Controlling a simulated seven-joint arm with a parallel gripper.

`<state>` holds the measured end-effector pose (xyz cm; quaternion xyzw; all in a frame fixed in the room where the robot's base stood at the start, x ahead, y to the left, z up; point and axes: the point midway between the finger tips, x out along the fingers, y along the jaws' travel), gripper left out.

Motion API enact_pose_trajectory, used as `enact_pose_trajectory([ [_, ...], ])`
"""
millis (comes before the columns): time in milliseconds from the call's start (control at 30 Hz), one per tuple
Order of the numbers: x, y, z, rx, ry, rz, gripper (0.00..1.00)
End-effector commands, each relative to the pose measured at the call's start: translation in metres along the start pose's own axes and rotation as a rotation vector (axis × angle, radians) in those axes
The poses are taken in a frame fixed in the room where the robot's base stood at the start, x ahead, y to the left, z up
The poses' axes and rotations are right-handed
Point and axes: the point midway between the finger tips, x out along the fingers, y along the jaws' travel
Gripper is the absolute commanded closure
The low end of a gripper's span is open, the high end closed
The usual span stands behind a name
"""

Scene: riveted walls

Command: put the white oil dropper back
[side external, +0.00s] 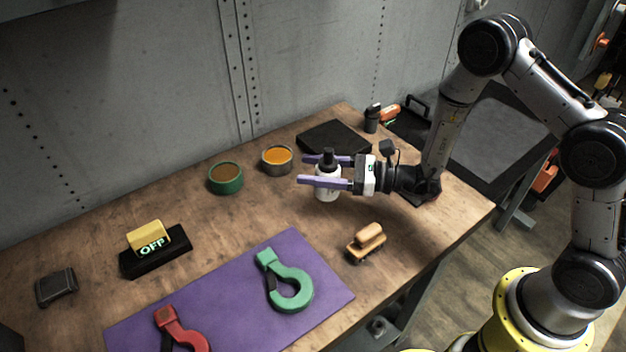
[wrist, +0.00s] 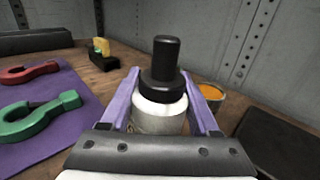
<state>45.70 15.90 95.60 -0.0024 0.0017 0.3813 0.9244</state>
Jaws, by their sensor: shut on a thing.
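The white oil dropper (side external: 327,187) has a black cap and nozzle and stands upright between the purple fingers of my gripper (side external: 324,174). My gripper is shut on it, with one finger on each side. It also shows in the wrist view (wrist: 160,108), where the fingers of my gripper (wrist: 164,112) flank its white body. In the side view the dropper is near or on the wooden table; I cannot tell whether its base touches. A flat black pad (side external: 333,139) lies behind it, and shows at the right of the wrist view (wrist: 275,145).
An orange-filled tin (side external: 277,159) and a green tin (side external: 225,178) stand left of the dropper. A toy truck (side external: 367,243) is in front. A purple mat (side external: 225,290) holds green (side external: 290,290) and red hooks (side external: 182,330). An OFF sign (side external: 153,247) stands left.

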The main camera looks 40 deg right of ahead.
Motion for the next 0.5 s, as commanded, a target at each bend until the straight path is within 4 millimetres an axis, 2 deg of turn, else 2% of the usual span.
enact_pose_trajectory([
  [200, 0.003, -0.001, -0.027, 0.002, 0.001, 0.000, 1.00],
  [500, 0.003, -0.001, -0.033, -0.001, -0.001, 0.000, 1.00],
])
